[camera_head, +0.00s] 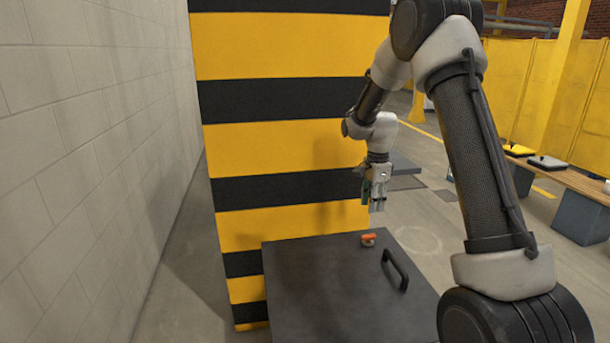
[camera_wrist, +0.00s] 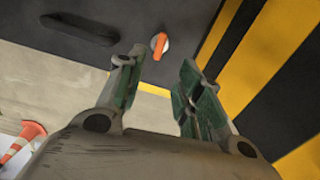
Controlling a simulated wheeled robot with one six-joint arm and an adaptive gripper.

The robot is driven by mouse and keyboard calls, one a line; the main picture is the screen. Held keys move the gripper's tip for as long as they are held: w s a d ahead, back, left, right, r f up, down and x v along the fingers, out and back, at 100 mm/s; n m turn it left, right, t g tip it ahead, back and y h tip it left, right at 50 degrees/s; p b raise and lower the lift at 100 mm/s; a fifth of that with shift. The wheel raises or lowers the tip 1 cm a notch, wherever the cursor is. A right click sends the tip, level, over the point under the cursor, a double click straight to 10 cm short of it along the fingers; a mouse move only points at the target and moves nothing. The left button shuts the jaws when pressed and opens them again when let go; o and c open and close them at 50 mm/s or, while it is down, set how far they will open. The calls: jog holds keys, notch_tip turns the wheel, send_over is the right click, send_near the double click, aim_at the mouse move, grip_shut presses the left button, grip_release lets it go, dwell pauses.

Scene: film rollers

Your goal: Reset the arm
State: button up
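My gripper (camera_head: 376,198) hangs at the end of my arm, pointing down, above the far right part of a dark grey box top (camera_head: 325,290). In the wrist view my gripper (camera_wrist: 160,88) shows two green-padded fingers apart, with nothing between them. A small orange-and-white knob (camera_head: 368,240) sits on the dark top near its far edge, below the fingertips and apart from them. The knob also shows in the wrist view (camera_wrist: 159,45), beyond the fingers.
A black handle (camera_head: 396,270) stands on the dark top. A yellow-and-black striped pillar (camera_head: 275,150) rises just behind it, close to my gripper's left. A pale block wall (camera_head: 80,150) is at left. A bench (camera_head: 560,175) stands at right. An orange-and-white cone (camera_wrist: 22,142) shows in the wrist view.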

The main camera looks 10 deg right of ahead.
jog(key=s+r+n+t, duration=0.1)
jog(key=s+r+n, duration=0.4)
jog(key=s, duration=0.6)
jog(key=s+a+r+n+t, duration=0.1)
jog(key=s+r+n, duration=0.5)
jog(key=s, duration=0.6)
jog(key=s+r+n+t, duration=0.2)
jog(key=s+r+n, duration=0.4)
jog(key=s+r, duration=0.3)
jog(key=s, duration=0.3)
jog(key=shift+s+a+r, duration=0.2)
jog(key=shift+s+r, duration=0.05)
jog(key=shift+r, duration=0.1)
